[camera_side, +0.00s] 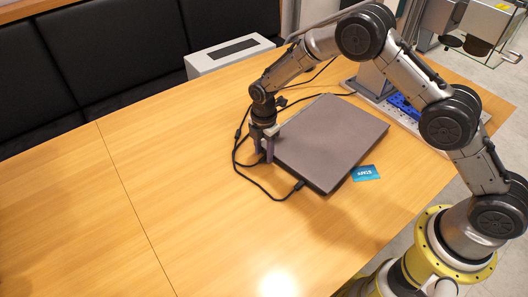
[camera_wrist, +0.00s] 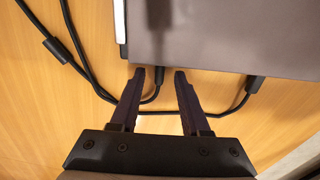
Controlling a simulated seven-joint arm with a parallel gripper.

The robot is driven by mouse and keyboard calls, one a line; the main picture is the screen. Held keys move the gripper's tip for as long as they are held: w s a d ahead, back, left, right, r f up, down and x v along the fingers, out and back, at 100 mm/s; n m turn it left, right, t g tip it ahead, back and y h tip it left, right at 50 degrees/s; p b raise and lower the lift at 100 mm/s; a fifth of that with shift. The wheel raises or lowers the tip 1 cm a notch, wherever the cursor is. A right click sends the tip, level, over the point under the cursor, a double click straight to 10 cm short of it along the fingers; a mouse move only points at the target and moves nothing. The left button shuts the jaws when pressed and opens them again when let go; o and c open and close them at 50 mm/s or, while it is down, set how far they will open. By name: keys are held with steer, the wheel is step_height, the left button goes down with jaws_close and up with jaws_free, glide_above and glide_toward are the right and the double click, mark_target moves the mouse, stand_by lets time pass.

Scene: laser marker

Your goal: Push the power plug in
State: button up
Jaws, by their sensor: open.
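A closed dark grey laptop (camera_side: 330,140) lies on the wooden table; its edge (camera_wrist: 225,35) fills the top of the wrist view. My gripper (camera_side: 264,158) points down beside the laptop's left edge. In the wrist view, my gripper (camera_wrist: 160,75) is open, its two dark fingers apart near that edge. A thin black cable end (camera_wrist: 155,92) runs up between the fingers towards the laptop; its tip is hard to make out. A black plug (camera_wrist: 255,84) on a cable sits at the laptop's edge right of the fingers; it also shows in the side view (camera_side: 298,186).
Black cables (camera_side: 240,165) loop on the table left of the laptop, one with a thicker block (camera_wrist: 56,50). A blue card (camera_side: 366,173) lies right of the laptop. The laser marker stand (camera_side: 375,82) is behind. The table's left side is clear.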

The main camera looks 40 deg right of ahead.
step_height(320, 180, up, 13)
stand_by(0.3)
steer(key=shift+d+r, duration=0.1)
step_height(320, 180, up, 4)
steer(key=t, duration=0.1)
glide_above(264, 156)
steer(key=d, duration=0.1)
step_height(264, 156, up, 8)
steer(key=s+d+t, duration=0.1)
steer(key=d, duration=0.2)
steer(key=s+d+r+m+t, duration=0.2)
steer(key=s+d+r+m, duration=0.25)
steer(key=s+r, duration=0.6)
steer(key=s+d+r+m+t, duration=0.1)
steer(key=s+d+m, duration=0.15)
steer(key=s, duration=0.55)
steer(key=s+d+r+m+t, duration=0.1)
steer(key=s+m, duration=0.3)
steer(key=s, duration=0.3)
steer(key=s+f+m, duration=0.7)
steer(key=m, duration=0.2)
steer(key=shift+s+d, duration=0.35)
steer(key=shift+d, duration=0.05)
